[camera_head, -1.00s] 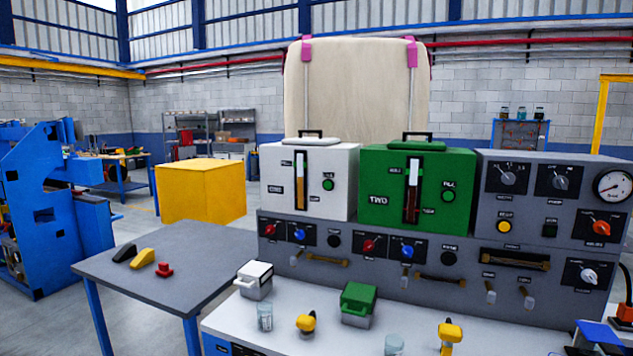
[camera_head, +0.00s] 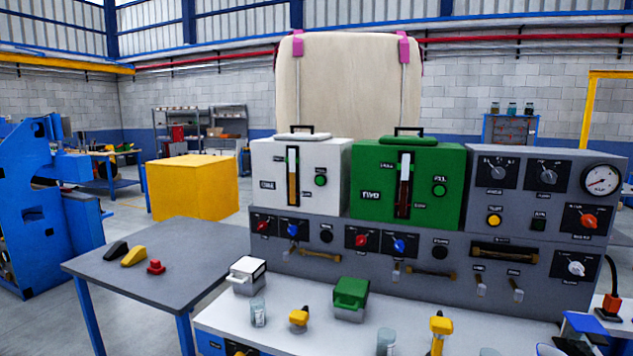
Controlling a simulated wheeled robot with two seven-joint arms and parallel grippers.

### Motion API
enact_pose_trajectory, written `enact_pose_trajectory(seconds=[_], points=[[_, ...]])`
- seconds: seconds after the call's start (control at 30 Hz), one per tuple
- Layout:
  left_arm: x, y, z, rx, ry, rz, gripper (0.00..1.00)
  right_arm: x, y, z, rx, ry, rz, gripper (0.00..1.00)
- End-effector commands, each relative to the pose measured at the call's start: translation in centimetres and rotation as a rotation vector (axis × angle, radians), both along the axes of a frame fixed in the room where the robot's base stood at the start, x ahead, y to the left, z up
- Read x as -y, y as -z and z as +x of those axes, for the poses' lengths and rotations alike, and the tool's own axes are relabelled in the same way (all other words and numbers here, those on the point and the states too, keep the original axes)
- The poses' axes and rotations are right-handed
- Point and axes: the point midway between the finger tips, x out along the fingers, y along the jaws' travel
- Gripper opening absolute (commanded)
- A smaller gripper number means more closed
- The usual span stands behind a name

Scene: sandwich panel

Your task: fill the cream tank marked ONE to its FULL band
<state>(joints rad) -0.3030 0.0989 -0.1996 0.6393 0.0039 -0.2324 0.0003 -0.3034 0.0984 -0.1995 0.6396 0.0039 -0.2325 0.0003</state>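A green round button (camera_head: 320,180) sits right of the gauge. Its small labels are too blurred to read surely. The green tank (camera_head: 440,215) marked TWO stands to its right. A cream-topped container (camera_head: 247,275) and a green-topped container (camera_head: 350,298) stand on the white bench. Neither gripper shows.
The grey panel (camera_head: 330,276) carries red and blue knobs, black buttons and brass handles. Glass jars (camera_head: 258,312) and yellow-headed tools (camera_head: 299,318) stand on the white bench. A grey side table (camera_head: 150,285) holds black, yellow and red items.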

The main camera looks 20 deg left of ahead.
Motion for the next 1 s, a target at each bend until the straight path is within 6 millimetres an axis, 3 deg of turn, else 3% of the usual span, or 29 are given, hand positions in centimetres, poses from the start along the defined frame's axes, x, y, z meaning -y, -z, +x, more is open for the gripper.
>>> enact_pose_trajectory(seconds=[0.1, 0.53, 1.0], points=[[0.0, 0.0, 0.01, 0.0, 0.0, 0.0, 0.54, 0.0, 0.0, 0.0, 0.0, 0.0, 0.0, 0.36], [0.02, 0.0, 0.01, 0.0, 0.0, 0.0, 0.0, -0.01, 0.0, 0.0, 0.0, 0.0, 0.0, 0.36], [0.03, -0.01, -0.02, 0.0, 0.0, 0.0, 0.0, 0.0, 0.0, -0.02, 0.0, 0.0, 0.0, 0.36]])
